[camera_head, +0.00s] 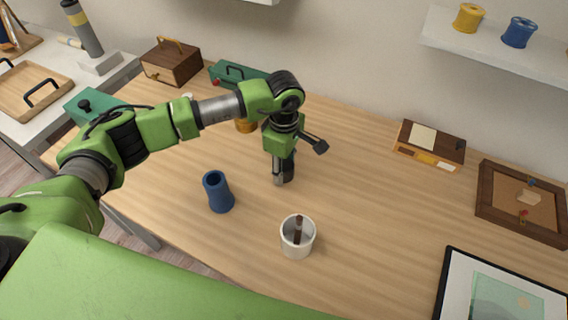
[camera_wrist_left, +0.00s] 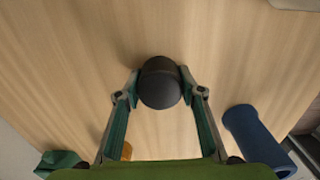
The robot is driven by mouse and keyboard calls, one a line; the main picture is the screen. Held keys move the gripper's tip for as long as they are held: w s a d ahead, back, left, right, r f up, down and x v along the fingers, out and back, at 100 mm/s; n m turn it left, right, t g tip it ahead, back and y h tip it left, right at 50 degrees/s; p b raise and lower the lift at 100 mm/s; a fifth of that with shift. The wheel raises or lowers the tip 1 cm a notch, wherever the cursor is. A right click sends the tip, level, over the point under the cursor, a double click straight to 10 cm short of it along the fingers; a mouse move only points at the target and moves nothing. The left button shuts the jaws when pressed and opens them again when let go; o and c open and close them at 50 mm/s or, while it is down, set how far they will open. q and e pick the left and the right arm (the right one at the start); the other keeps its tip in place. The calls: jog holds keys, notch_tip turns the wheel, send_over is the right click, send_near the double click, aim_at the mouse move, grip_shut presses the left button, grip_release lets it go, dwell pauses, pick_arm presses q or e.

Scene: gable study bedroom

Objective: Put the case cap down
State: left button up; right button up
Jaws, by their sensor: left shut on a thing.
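The case cap (camera_wrist_left: 160,84) is a dark, rounded piece between the fingertips of my left gripper in the left wrist view. My left gripper (camera_head: 283,176) is shut on it and points down over the middle of the desk (camera_head: 365,215). In the head view the fingers mostly hide the cap, and I cannot tell whether it touches the desk top. A blue open-topped tube (camera_head: 218,192), which looks like the case, stands to the left of the gripper; it also shows in the left wrist view (camera_wrist_left: 258,140). My right gripper is not in view.
A white cup (camera_head: 298,247) with a dark stick inside stands in front of the gripper. A wooden organizer (camera_head: 429,147), a framed board (camera_head: 522,203) and a picture (camera_head: 500,298) lie to the right. The desk right of the gripper is clear.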

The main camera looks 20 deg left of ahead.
aim_at(284, 164)
pick_arm(q)
jog(key=shift+f, duration=0.2)
jog(key=o, duration=1.5)
jog(key=shift+c, duration=0.2)
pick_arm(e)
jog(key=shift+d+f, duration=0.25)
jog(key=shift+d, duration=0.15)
pick_arm(q)
jog(key=shift+r, duration=0.1)
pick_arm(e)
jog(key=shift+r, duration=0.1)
pick_arm(q)
jog(key=shift+r, duration=0.25)
notch_tip(284, 164, up, 12)
jog(key=b, duration=0.3)
jog(key=shift+f+b, duration=0.15)
jog(key=shift+b, duration=0.2)
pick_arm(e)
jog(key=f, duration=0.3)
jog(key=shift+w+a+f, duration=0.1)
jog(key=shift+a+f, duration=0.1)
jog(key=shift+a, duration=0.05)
